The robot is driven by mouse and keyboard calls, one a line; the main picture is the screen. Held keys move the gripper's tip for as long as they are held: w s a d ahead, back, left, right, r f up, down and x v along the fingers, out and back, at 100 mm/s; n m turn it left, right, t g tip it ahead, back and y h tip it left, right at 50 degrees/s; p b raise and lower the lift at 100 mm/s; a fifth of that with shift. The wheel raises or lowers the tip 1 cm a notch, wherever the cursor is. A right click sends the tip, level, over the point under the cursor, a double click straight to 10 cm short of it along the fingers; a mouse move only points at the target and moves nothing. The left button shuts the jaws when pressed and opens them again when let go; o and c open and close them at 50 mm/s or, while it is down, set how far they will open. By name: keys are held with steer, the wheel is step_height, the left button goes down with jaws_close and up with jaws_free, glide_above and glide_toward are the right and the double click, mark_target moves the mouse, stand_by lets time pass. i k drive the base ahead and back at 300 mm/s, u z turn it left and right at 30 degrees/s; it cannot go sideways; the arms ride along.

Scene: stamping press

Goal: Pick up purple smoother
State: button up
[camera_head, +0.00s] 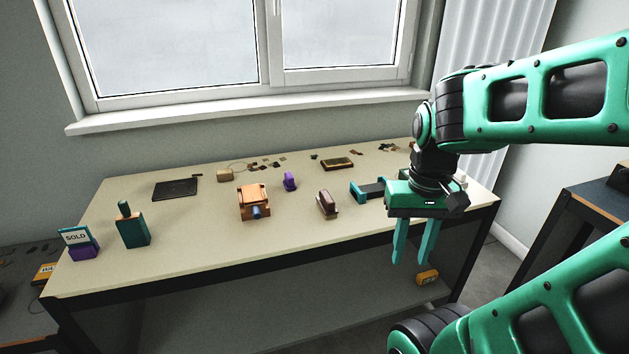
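A small purple object (290,181), which looks like the purple smoother, stands upright on the beige table near its middle. It is behind and between an orange-brown block device and a brown stamp-like tool. My gripper (411,258) points down at the right, in front of the table's front edge. Its two teal fingers are apart with nothing visible between them. It is well to the right of the purple object and nearer to me. Nothing hides the purple object.
The table (150,270) also holds an orange-brown device (254,199), a brown tool (327,204), a teal-and-dark tool (369,190), a teal bottle (132,228), a SOLD sign (76,238) on a purple base and a black pad (176,189).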

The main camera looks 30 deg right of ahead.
mark_target(289, 183)
steer(key=z, duration=0.1)
steer(key=i, duration=1)
steer(key=u, duration=0.05)
